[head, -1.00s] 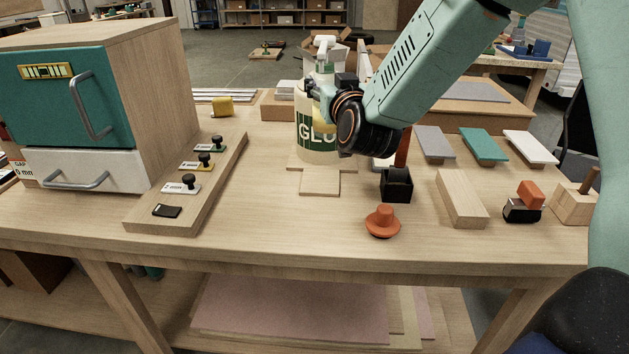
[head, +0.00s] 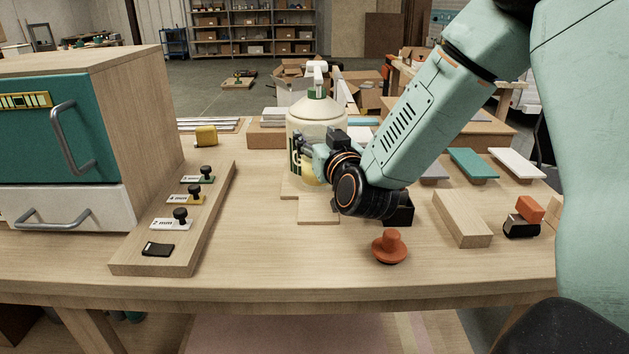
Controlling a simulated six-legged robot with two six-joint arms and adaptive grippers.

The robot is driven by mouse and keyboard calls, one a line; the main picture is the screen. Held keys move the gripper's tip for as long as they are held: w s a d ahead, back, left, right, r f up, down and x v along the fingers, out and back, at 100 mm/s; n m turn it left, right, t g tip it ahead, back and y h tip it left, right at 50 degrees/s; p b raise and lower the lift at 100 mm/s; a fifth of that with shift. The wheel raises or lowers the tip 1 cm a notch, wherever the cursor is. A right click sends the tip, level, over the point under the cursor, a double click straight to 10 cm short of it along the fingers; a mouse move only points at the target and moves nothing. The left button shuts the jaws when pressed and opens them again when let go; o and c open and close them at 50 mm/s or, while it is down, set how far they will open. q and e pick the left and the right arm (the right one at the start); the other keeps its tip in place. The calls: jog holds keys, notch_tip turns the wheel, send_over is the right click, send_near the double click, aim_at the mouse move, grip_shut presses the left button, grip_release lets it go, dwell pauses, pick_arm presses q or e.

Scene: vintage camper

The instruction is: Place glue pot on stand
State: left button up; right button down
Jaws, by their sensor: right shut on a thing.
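The glue pot (head: 318,116) is a large cream bottle with a green collar, a white pump top and a dark label. It stands upright over a pale wooden stand (head: 318,209) at the middle of the workbench. My right gripper (head: 305,150) is at the pot's front side, shut on it. My wrist and fingers hide the lower right of the pot and much of its label. The pot's base looks to be at the stand's top; I cannot tell whether they touch. My left gripper is out of view.
A teal cabinet (head: 90,120) stands at the left, with a board of knobbed blocks (head: 200,218) beside it. An orange knob (head: 389,246) is in front. A wooden block (head: 462,217) and coloured plates (head: 474,163) lie at the right.

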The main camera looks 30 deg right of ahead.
jog(key=f, duration=0.2)
jog(key=d+f, duration=0.1)
jog(key=shift+w+f, duration=0.3)
jog(key=shift+w, duration=0.1)
jog(key=shift+s+a+f+b, duration=0.2)
jog(key=shift+f+b, duration=0.15)
jog(key=shift+f, duration=0.3)
jog(key=shift+s+a+f+b, duration=0.2)
jog(key=shift+f+b, duration=0.15)
jog(key=shift+f, duration=0.45)
jog(key=shift+w+d+f, duration=0.15)
jog(key=shift+w+d, duration=0.1)
jog(key=shift+w, duration=0.1)
jog(key=c, duration=0.8)
grip_release()
jog(key=o, duration=0.4)
jog(key=shift+s+a+r, duration=0.2)
jog(key=shift+s, duration=0.05)
jog(key=shift+w+d+f, duration=0.15)
jog(key=shift+w+f, duration=0.05)
jog(key=p+v, duration=0.1)
jog(key=v, duration=1.1)
jog(key=shift+s, duration=0.1)
